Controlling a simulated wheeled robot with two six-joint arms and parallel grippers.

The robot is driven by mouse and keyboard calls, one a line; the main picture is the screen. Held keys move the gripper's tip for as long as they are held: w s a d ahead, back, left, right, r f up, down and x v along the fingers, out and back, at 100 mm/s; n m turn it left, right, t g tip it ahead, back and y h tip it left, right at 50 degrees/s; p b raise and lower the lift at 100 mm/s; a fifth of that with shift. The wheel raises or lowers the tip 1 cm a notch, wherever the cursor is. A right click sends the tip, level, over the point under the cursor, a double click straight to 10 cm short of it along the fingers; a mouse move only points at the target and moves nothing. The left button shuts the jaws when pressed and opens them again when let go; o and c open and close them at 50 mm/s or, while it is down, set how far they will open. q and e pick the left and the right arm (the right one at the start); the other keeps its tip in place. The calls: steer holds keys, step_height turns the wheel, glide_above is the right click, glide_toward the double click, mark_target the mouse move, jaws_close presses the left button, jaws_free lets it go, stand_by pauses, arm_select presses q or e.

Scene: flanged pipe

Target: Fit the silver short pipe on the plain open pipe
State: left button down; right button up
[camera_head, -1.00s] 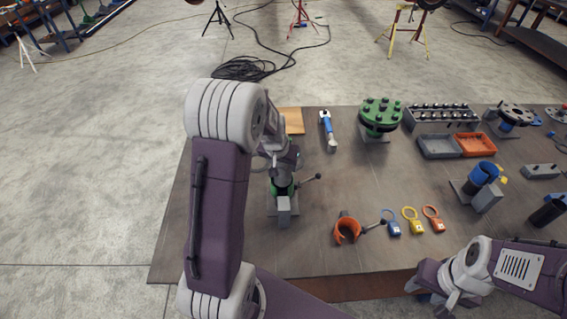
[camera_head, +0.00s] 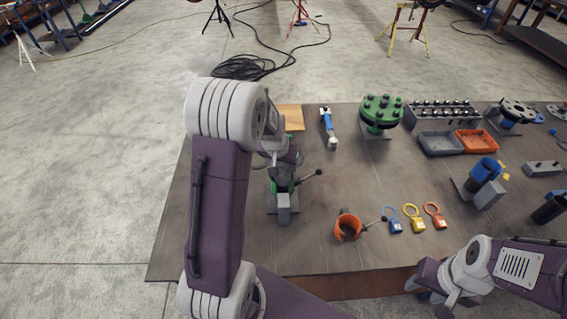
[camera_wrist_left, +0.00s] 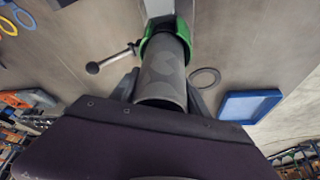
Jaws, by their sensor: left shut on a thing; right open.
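The silver short pipe (camera_wrist_left: 165,75) shows in the left wrist view as a grey cylinder. Its far end is inside a green clamp (camera_wrist_left: 160,45) with a ball-ended lever. My left gripper (camera_wrist_left: 163,92) is shut on it, one finger on each side. In the head view my left arm hides most of the pipe, above the green clamp (camera_head: 283,182). I cannot tell for sure which pipe is the plain open one; a dark pipe with a blue clamp (camera_head: 485,170) stands at the right. My right gripper (camera_head: 442,298) is open and empty at the table's front edge.
The table's middle is clear.

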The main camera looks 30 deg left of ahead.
arm_select(q)
steer(key=shift+f, duration=0.25)
steer(key=shift+c, duration=2.3)
jaws_free()
steer(key=v, duration=0.9)
steer(key=shift+r+b, duration=0.1)
steer(key=shift+b, duration=0.3)
step_height(320, 180, up, 9)
steer(key=p, duration=0.8)
